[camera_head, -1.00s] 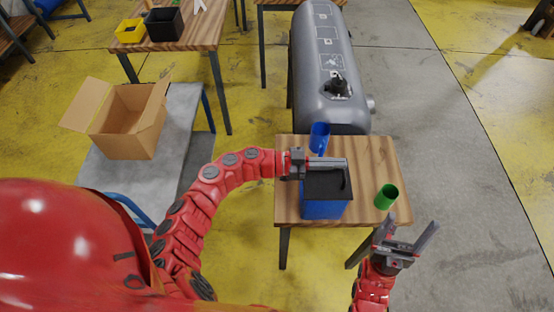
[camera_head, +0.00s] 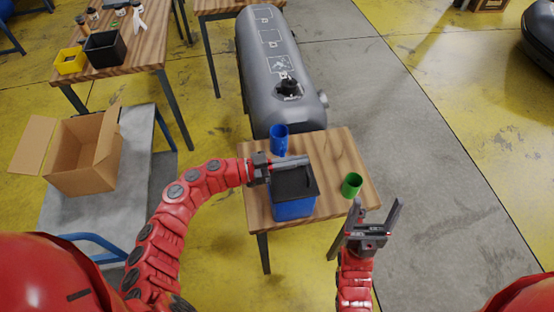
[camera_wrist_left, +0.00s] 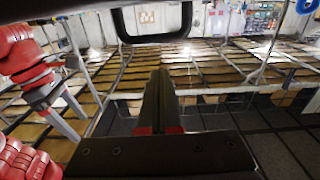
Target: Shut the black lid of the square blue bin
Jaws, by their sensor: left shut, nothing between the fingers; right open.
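The square blue bin (camera_head: 293,208) stands on the small wooden table. Its black lid (camera_head: 294,182) shows as a dark, roughly flat top; I cannot tell whether it is fully down. My left gripper (camera_head: 304,161) is shut and empty, its fingers pointing right across the back edge of the lid. Whether it touches the lid is unclear. In the left wrist view the shut fingers (camera_wrist_left: 160,88) point ahead, and a dark rounded loop shows above them. My right gripper (camera_head: 377,204) is open and empty, off the table's front right corner.
A blue cup (camera_head: 279,138) stands just behind the bin. A green cup (camera_head: 352,185) stands to its right on the wooden table (camera_head: 258,208). A grey inflatable tube (camera_head: 275,70) lies behind the table. An open cardboard box (camera_head: 85,155) is at left.

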